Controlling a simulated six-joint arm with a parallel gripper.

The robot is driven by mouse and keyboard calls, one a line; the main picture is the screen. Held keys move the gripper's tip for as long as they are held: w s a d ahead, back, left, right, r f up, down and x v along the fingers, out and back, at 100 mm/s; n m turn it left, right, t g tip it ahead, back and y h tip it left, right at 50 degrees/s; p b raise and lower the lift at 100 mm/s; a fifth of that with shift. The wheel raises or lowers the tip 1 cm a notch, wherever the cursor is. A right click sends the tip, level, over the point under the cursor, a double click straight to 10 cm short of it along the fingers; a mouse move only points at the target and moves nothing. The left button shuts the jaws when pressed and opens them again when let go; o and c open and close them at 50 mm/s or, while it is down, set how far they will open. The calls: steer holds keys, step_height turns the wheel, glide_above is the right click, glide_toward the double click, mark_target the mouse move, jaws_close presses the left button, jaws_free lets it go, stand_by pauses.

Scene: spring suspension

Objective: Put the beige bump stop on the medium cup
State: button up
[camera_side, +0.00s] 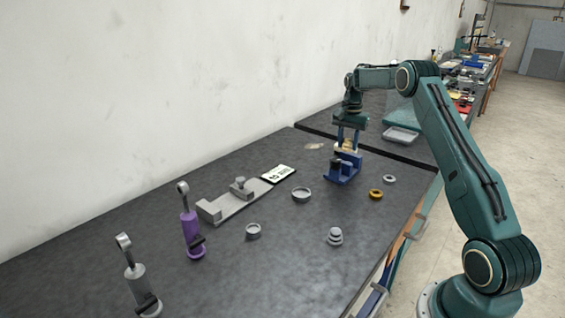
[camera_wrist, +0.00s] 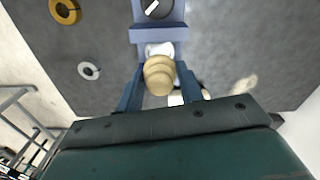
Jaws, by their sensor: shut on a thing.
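The beige bump stop (camera_wrist: 159,76) is a stepped, rounded piece between the two blue fingers of my gripper (camera_wrist: 160,88) in the wrist view. In the side view my gripper (camera_side: 348,142) is shut on it, just above or at a blue fixture (camera_side: 342,172); I cannot tell whether the bump stop touches the fixture. A pale piece (camera_wrist: 160,49) shows beside it in the wrist view. Two grey round cups stand on the table: a wider one (camera_side: 301,194) and a smaller one (camera_side: 253,231). I cannot tell which is the medium cup.
A gold ring (camera_side: 376,194) and a pale ring (camera_side: 389,179) lie right of the fixture. A grey stepped piece (camera_side: 335,236) stands near the front. A purple damper (camera_side: 191,228), a grey damper (camera_side: 138,282) and a grey bracket (camera_side: 236,201) are at left.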

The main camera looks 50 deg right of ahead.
mark_target(347, 155)
steer(key=shift+f, duration=2.7)
steer(key=shift+f, duration=0.15)
steer(key=o, duration=1)
step_height(347, 155, up, 12)
steer(key=shift+r, duration=0.15)
